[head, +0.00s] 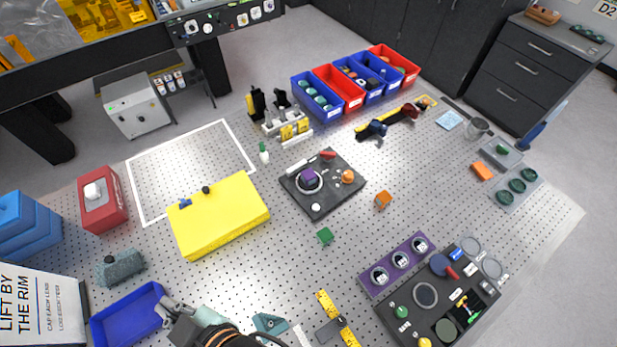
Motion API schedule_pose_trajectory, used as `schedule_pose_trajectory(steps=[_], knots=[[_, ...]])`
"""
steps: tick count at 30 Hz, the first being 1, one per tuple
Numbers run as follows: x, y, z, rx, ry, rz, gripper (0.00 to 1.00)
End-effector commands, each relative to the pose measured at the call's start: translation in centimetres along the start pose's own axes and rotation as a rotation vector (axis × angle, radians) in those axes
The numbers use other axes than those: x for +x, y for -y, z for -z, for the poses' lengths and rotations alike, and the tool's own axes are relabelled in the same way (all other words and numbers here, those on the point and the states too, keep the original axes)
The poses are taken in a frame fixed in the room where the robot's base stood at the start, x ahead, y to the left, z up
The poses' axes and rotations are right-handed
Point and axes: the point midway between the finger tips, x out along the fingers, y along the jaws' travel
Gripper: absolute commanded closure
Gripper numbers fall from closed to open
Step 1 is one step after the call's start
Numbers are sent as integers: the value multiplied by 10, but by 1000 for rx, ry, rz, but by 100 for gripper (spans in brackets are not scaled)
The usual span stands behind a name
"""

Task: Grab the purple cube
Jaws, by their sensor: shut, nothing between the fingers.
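The purple cube (309,175) sits on a dark square plate (330,197) near the middle of the perforated table. A pale ring lies around or beneath it; I cannot tell which. My gripper (168,307) is at the lower left, over the right edge of a blue tray (128,313). It is shut and empty, well apart from the cube, down and to the left of it. No part of the cube appears covered by my arm.
A yellow block (219,215) lies between my gripper and the dark plate. A green cube (325,236) and an orange cube (383,199) stand near the plate. A purple holder (395,263) is at lower right. Red and blue bins (340,92) stand behind.

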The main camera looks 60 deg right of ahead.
Motion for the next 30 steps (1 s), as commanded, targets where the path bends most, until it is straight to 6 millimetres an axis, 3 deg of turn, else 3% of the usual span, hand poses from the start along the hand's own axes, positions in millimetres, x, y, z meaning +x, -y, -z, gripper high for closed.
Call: schedule_pose_trajectory(steps=[10,23,30], knots=[[0,0,0,-1,0,0,98],[1,0,0,-2,0,1,27],[1,0,0,-2,0,1,24]])
